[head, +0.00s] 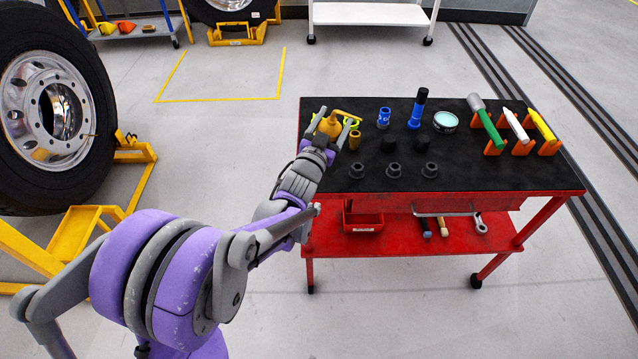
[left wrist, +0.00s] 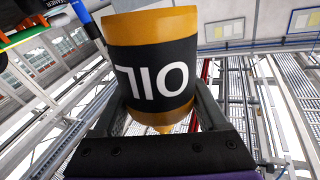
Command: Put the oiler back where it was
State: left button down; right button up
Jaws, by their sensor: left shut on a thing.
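The oiler (left wrist: 150,65) is orange-yellow with a black band reading OIL, and it fills the middle of the left wrist view. In the head view the oiler (head: 329,126) is at the back left corner of the red cart's black top (head: 460,165), partly hidden by my gripper. My left gripper (head: 335,121) is shut on the oiler, one finger on each side of its body. I cannot tell whether the oiler's base touches the top. My right gripper is not in view.
A small brass-coloured piece (head: 354,140) stands close beside the gripper. A blue can (head: 384,117), a blue bottle (head: 418,110), a round tin (head: 445,122) and several dark sockets (head: 393,171) stand to the right. Orange holders (head: 517,145) carry a hammer and markers.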

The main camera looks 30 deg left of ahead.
pick_arm(q)
jog(key=shift+s+a+n+g+y+b, duration=0.25)
jog(key=shift+a+n+g+y+b, duration=0.15)
jog(key=shift+n, duration=0.2)
jog(key=shift+s+a+n+g+y+b, duration=0.2)
jog(key=shift+a+n+b, duration=0.05)
jog(key=shift+a+n, duration=0.3)
jog(key=shift+s+a+f+n, duration=0.1)
jog(key=shift+s+a+n, duration=0.05)
jog(key=shift+n, duration=0.2)
notch_tip(320, 180, down, 5)
jog(key=shift+f+b, duration=0.15)
jog(key=shift+b, duration=0.8)
jog(key=shift+f+b, duration=0.55)
jog(key=shift+f, duration=1.55)
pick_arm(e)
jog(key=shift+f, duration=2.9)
pick_arm(q)
jog(key=shift+f, duration=0.15)
grip_release()
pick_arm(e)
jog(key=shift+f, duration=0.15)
